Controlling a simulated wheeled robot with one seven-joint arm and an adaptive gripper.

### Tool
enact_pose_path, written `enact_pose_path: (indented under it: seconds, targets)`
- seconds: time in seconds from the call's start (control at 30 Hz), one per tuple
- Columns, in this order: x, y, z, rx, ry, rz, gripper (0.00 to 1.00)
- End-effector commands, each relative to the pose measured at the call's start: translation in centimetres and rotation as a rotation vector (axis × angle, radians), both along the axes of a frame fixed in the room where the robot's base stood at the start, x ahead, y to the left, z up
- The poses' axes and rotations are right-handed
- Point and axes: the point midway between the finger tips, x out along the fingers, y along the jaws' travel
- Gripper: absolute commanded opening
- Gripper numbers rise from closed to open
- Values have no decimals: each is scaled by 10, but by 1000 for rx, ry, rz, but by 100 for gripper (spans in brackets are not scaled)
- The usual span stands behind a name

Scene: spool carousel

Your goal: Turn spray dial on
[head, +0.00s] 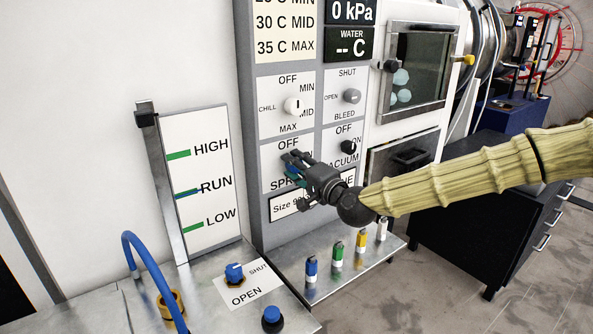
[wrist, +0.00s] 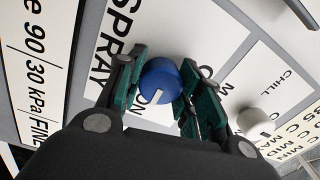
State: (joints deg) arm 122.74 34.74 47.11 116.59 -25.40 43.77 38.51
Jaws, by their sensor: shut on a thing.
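The spray dial (wrist: 165,75) is a round blue knob with a white mark on the grey-framed panel. In the wrist view the mark lies on its lower part, near black lettering that reads "ON". My gripper (wrist: 162,88) has its green-padded fingers on both sides of the dial and is shut on it. In the head view my gripper (head: 295,168) is at the SPRAY plate, below the OFF label, and hides most of the dial and lettering.
The white chill dial (head: 293,106) is above, with the bleed knob (head: 351,96) and black vacuum knob (head: 348,147) to the right. A ledge below bears several coloured bottles, including a blue one (head: 311,268). A blue valve (head: 234,273) stands lower left.

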Motion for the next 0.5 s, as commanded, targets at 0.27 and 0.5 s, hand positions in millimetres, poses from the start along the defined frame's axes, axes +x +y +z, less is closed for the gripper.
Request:
enact_pose_path:
  seconds: [0.27, 0.5]
  targets:
    - [2, -2, 2, 47, 30, -6, 12]
    - [2, -2, 2, 50, 32, -6, 12]
